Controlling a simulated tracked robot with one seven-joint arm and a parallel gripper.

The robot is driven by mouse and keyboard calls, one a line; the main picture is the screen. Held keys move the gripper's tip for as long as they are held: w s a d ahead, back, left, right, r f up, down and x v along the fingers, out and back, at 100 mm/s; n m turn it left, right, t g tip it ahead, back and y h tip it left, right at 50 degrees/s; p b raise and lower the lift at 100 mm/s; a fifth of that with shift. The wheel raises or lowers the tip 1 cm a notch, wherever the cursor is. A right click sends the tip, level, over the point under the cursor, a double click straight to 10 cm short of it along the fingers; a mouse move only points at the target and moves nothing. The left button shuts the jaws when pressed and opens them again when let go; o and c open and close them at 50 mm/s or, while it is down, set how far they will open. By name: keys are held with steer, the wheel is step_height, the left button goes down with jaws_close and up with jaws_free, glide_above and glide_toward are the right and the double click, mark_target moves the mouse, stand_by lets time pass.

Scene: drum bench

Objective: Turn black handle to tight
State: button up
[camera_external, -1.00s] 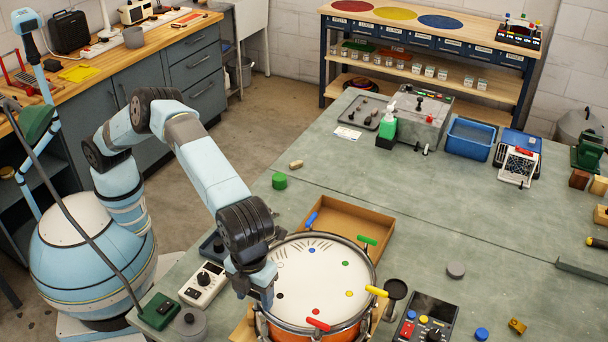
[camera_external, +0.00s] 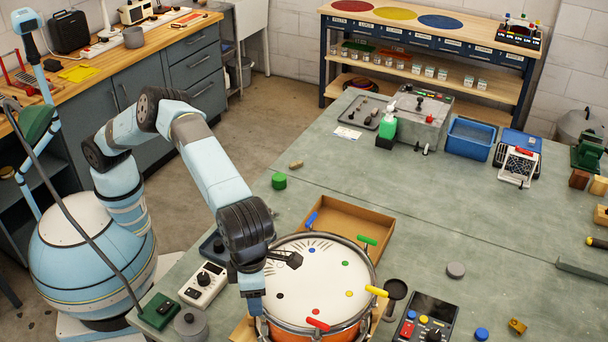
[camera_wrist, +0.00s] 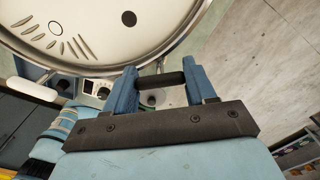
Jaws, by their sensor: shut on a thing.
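The black handle (camera_wrist: 160,80) shows in the wrist view as a short dark bar between the two blue fingers of my gripper (camera_wrist: 154,92), beside the drum's rim. My gripper is shut on it. In the external view my gripper (camera_external: 252,302) points down at the left side of the drum (camera_external: 310,280) and hides the handle. The drum has a white head with coloured dots and several dark tick marks. Whether the handle's end touches a stop cannot be told.
Around the drum rim are a blue handle (camera_external: 312,218), a green handle (camera_external: 367,240), a yellow handle (camera_external: 376,291) and a red handle (camera_external: 317,324). A cardboard tray (camera_external: 340,212) lies behind the drum. A white meter box (camera_external: 203,284) stands close on the left.

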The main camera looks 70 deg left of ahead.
steer(key=m, duration=0.6)
steer(key=shift+w+r, duration=0.1)
steer(key=shift+w, duration=0.05)
stand_by(0.4)
steer(key=o, duration=1)
steer(key=shift+o, duration=0.2)
step_height(320, 180, up, 14)
steer(key=shift+f, duration=0.25)
